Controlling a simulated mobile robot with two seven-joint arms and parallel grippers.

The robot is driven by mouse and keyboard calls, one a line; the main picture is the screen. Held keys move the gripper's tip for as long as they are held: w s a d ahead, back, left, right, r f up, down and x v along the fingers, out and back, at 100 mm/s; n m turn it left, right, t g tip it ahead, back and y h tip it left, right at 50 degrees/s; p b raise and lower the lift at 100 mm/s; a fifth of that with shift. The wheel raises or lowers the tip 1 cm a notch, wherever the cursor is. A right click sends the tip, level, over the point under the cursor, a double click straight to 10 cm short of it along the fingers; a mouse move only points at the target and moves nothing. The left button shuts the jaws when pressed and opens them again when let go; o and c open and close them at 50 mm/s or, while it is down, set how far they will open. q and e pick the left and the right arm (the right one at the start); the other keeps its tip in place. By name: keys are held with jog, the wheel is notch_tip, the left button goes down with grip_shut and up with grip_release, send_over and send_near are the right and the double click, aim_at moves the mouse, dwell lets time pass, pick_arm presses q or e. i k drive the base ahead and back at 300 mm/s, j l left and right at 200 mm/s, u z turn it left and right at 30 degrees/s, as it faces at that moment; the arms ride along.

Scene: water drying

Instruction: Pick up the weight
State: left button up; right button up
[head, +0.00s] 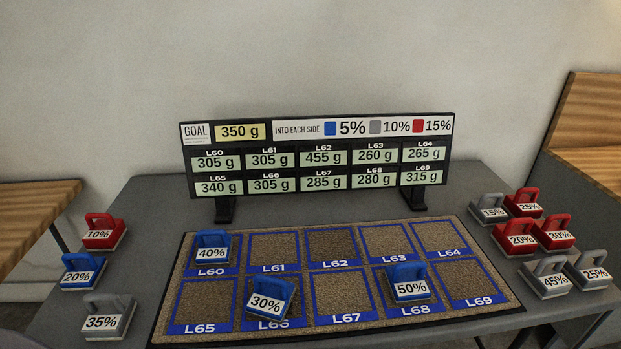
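Three blue weights with handles sit on the mat (345,322): 40% (211,246) on L60, 30% (270,300) tilted askew on L66, and 50% (410,283) on L68. At the left of the table are a red 10% weight (103,232), a blue 20% weight (82,270) and a grey 35% weight (108,315). At the right are a grey 15% weight (488,208), a grey 45% weight (547,279), a grey 25% weight (589,270), and red weights marked 25% (524,203), 20% (516,237) and 30% (555,234). Neither gripper is in view.
A display board (320,155) stands behind the mat, showing goal 350 g and readings for L60 to L69. The grey table (150,225) has bare strips beside the mat. Wooden furniture stands at left (35,210) and right (590,120).

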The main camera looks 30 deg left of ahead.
aim_at(84, 273)
jog(key=u, duration=2.25)
jog(key=i+j, duration=0.15)
jog(key=j, duration=0.2)
jog(key=i+j, duration=0.15)
jog(key=j, duration=0.2)
jog(key=i+j, duration=0.15)
jog(key=j, duration=0.2)
jog(key=j+z, duration=0.15)
jog(key=z, duration=0.3)
jog(key=j+z, duration=0.25)
jog(key=z, duration=0.15)
jog(key=i, duration=0.05)
